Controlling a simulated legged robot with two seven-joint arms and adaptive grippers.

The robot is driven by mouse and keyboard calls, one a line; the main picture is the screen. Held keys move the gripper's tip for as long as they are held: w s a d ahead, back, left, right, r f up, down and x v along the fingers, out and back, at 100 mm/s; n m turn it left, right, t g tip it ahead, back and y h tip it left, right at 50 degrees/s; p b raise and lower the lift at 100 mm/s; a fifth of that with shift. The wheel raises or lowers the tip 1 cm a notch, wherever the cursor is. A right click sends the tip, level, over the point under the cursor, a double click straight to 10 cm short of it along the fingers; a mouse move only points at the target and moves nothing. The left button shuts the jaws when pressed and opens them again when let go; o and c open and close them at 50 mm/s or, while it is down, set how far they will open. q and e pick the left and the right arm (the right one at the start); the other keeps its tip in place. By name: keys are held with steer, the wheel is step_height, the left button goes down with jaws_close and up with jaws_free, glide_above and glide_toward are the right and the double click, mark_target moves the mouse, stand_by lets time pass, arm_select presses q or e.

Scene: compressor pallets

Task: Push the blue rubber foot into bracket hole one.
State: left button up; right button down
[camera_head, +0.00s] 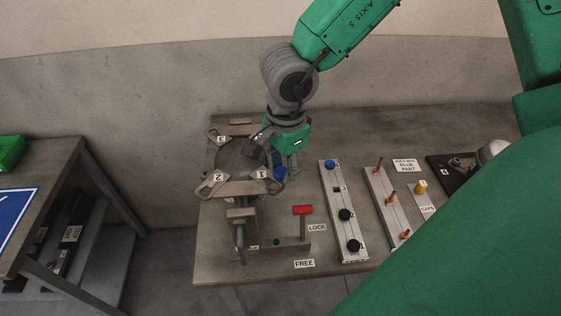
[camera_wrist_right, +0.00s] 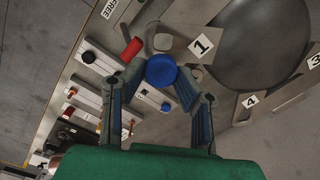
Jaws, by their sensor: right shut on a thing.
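The blue rubber foot (camera_head: 280,174) is at the outer end of the bracket arm labelled 1 (camera_head: 262,174). In the wrist view the round blue foot (camera_wrist_right: 161,71) sits between the fingertips of my right gripper (camera_wrist_right: 160,76), which is shut on it. The bracket end (camera_wrist_right: 163,43) and label 1 (camera_wrist_right: 202,45) lie just past the foot there. Whether the foot is in the hole or only beside it, I cannot tell. In the head view my right gripper (camera_head: 286,167) reaches down from above, beside the dark round compressor (camera_head: 238,158). My left gripper is out of view.
A red lever (camera_head: 303,210) stands near the LOCK (camera_head: 317,228) and FREE (camera_head: 304,264) labels. Right of it are a rail (camera_head: 337,207) with a blue part and black parts, and a rail with orange pegs (camera_head: 389,189). A side table (camera_head: 60,168) stands left across a floor gap.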

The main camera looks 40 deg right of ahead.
steer(key=shift+d+f, duration=0.1)
steer(key=shift+d, duration=0.25)
steer(key=shift+a, duration=1.2)
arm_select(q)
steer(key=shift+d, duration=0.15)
arm_select(e)
steer(key=shift+d, duration=0.1)
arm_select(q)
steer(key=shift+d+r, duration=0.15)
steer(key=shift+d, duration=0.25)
arm_select(e)
steer(key=shift+d, duration=0.4)
steer(key=shift+a, duration=0.15)
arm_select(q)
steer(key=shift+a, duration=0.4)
arm_select(e)
steer(key=shift+a, duration=0.75)
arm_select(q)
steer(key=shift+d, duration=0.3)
arm_select(e)
steer(key=shift+d, duration=0.4)
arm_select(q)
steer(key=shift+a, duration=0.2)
arm_select(e)
steer(key=shift+a+f, duration=0.15)
steer(key=shift+a, duration=0.05)
